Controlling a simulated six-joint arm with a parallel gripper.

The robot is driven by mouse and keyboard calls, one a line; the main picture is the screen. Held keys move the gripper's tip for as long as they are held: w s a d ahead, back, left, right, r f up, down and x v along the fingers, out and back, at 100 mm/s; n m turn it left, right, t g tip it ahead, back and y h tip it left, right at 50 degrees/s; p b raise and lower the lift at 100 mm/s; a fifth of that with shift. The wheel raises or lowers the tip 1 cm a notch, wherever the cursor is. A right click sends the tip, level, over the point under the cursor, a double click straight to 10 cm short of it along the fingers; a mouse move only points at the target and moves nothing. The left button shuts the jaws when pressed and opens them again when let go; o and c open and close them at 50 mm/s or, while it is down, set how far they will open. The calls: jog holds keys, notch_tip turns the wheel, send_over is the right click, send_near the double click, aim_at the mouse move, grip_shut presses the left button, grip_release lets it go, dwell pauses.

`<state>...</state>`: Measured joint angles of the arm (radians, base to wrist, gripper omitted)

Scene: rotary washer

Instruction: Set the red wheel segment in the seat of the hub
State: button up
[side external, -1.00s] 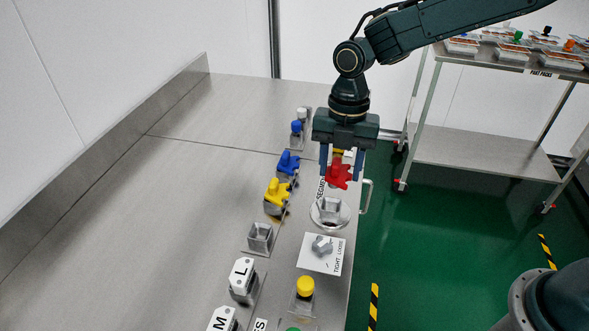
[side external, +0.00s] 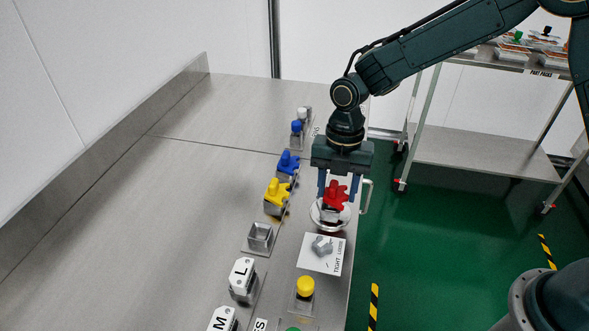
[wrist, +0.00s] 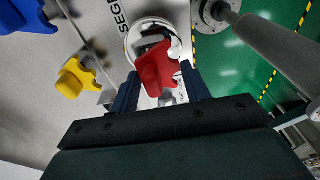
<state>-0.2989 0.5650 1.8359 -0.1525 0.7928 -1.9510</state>
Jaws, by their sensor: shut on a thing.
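My gripper (side external: 338,190) is shut on the red wheel segment (side external: 336,194), which sits between its two blue fingers. The segment also shows in the wrist view (wrist: 157,69), lying over the hub. The hub (side external: 316,215) is a round metal disc on the bench with a square seat. The segment and fingers cover most of the seat. I cannot tell whether the segment touches the seat or hangs just above it. In the wrist view the hub's bright rim (wrist: 131,42) shows around the segment.
Blue (side external: 288,163) and yellow (side external: 277,194) segments stand in holders to the left. An empty square holder (side external: 260,237) is nearer the camera. A white card with a grey knob (side external: 321,248) and a yellow button (side external: 305,287) lie in front of the hub. The left bench is clear.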

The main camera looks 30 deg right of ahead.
jog(key=shift+f, duration=0.75)
jog(key=shift+f, duration=0.1)
dwell(0.3)
jog(key=o, duration=1.1)
jog(key=r, duration=0.9)
jog(key=w+d+r, duration=0.1)
jog(key=r, duration=0.3)
jog(key=shift+w+d+r, duration=0.1)
jog(key=shift+r, duration=0.25)
jog(key=shift+r, duration=0.1)
